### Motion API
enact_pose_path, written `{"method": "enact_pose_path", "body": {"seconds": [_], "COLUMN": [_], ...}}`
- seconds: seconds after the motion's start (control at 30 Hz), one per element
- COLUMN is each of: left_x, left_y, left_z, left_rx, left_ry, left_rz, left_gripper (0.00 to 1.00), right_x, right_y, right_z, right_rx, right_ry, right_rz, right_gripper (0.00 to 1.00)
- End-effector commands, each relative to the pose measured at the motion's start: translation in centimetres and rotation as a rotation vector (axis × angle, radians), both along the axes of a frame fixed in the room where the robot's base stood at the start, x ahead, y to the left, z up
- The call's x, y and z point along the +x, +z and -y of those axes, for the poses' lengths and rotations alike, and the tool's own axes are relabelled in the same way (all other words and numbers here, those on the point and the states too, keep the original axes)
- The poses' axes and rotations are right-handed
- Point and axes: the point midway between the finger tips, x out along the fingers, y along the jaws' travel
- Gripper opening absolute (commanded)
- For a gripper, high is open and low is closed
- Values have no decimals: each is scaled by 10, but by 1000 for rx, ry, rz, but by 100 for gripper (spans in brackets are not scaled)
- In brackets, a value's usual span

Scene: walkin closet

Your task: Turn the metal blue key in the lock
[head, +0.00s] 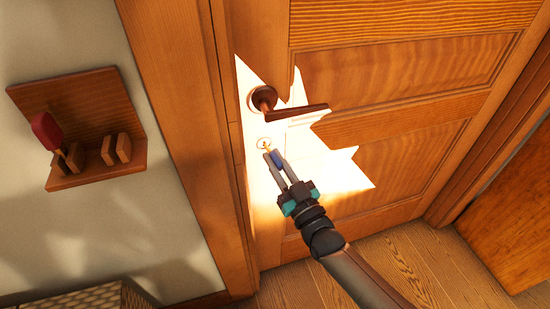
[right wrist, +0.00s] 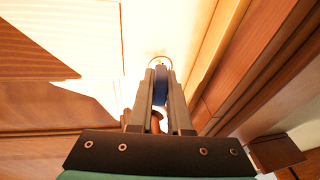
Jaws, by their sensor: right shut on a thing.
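The blue key (head: 277,158) is between the fingers of my right gripper (head: 274,160), which is shut on it right in front of the door lock (head: 264,144). The blue key also shows between the fingers in the right wrist view (right wrist: 160,86), with the lock (right wrist: 160,62) just beyond the fingertips. The key's tip meets the lock area, but glare and the fingers hide how deep it sits. The lock is a small round plate on the wooden door (head: 400,75), below the handle. My left gripper is not in view.
A dark door handle (head: 295,111) sticks out just above the lock. A wooden wall rack (head: 100,175) at the left holds a red-handled key (head: 48,132). The door frame (head: 180,120) stands close on the left. A woven basket (head: 85,298) is at the bottom left.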

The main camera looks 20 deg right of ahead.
Motion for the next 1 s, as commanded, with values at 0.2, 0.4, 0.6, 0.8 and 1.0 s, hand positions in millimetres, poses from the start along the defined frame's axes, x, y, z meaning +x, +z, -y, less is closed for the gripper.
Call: {"method": "enact_pose_path", "body": {"seconds": [0.2,0.4,0.6,0.8,1.0], "left_x": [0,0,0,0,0], "left_y": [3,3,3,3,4], "left_z": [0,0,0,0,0], "left_rx": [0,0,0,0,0], "left_ry": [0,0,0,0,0], "left_rz": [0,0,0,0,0], "left_gripper": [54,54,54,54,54], "right_x": [0,0,0,0,-2], "right_y": [1,1,1,1,0], "right_z": [1,1,1,1,1], "right_rx": [-33,-33,-32,-31,-31], "right_ry": [0,0,0,0,0], "right_rz": [4,4,3,2,1], "right_gripper": [0,17,40,51,51]}}
